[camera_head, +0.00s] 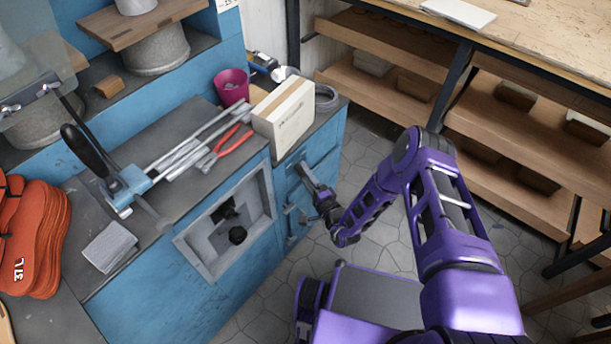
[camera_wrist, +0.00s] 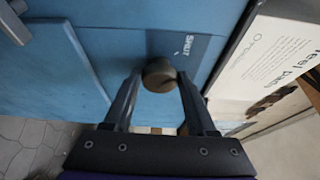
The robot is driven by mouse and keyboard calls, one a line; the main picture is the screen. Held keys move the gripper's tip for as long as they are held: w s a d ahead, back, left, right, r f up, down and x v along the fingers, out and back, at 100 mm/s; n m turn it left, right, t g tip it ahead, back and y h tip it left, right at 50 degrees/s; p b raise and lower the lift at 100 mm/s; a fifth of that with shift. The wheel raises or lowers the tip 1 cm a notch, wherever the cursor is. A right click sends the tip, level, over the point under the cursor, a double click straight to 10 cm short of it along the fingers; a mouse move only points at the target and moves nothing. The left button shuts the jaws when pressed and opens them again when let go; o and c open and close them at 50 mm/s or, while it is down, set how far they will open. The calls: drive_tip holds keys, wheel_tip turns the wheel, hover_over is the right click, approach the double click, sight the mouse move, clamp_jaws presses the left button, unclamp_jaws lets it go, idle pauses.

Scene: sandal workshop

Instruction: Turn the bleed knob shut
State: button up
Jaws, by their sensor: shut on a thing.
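The bleed knob (camera_wrist: 158,72) is a small round brownish knob on the blue cabinet front in the wrist view. It sits between the two fingertips of my gripper (camera_wrist: 158,84), which is shut on it. A dark plate (camera_wrist: 196,48) behind the knob carries the word SHUT to the upper right of it. In the head view my gripper (camera_head: 308,174) reaches the right-hand blue cabinet face, just below the counter edge. The knob cannot be made out there. Any pointer mark on the knob is not visible.
A cream box (camera_head: 285,115) stands on the counter above the gripper, beside a magenta cup (camera_head: 231,87). Metal handles (camera_head: 295,216) jut from the cabinet below. Red-handled pliers (camera_head: 220,147) lie on the counter. Wooden shelves (camera_head: 400,90) stand at the right, with tiled floor between.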

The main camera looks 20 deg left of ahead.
drive_tip(key=shift+n, duration=0.3)
drive_tip(key=o, duration=1.3)
drive_tip(key=p+v, duration=0.1)
drive_tip(key=v, duration=1.6)
drive_tip(key=shift+s+d+f, duration=0.2)
